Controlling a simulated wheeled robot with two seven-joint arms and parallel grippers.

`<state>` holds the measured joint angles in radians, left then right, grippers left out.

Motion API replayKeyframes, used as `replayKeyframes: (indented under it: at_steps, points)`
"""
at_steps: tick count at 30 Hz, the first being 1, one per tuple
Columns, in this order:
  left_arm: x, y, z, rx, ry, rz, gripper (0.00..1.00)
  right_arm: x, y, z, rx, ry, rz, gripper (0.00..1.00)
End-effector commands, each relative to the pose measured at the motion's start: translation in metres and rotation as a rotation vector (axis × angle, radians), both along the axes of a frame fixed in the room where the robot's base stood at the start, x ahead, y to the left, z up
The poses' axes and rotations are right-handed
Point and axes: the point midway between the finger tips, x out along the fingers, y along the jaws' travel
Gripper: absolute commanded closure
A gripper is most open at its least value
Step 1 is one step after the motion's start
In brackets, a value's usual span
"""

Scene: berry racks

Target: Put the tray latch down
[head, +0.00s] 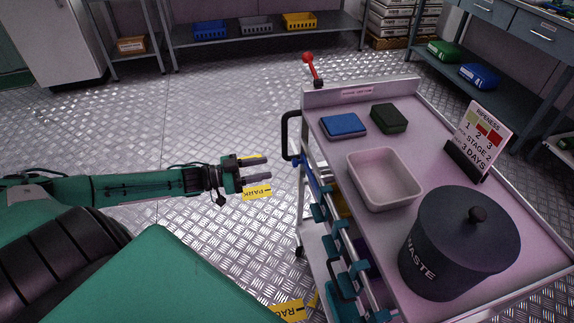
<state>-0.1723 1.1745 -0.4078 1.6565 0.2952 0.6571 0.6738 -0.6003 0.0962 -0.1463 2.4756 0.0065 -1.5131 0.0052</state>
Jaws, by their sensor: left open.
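The tray latch (312,68) is a red lever with a round knob at the far left corner of the pale cart (430,120). It stands up, leaning slightly left, with its base at the cart's raised back edge. My left gripper (267,168) is open and empty, with its two fingers pointing right. In the picture it is left of the cart and lower than the latch, apart from both. My right gripper is out of view.
On the cart are a blue pad (343,126), a dark green block (389,118), an empty tub (384,204), a lidded waste bin (459,245) and a ripeness sign (483,135). A black handle (285,135) juts from the cart's left side. Open metal floor lies behind my gripper.

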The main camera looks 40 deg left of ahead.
Motion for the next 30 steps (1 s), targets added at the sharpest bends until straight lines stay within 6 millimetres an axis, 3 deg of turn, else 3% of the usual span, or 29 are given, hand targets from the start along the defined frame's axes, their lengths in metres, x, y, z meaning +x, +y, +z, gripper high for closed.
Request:
replayKeyframes:
  at_steps: [15,30]
  points:
    - [0.051,-0.042,0.000,0.000,-0.003,0.001,0.54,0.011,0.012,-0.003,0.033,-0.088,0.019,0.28]
    - [0.062,-0.052,0.000,0.001,0.000,0.001,0.54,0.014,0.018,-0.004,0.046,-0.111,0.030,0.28]
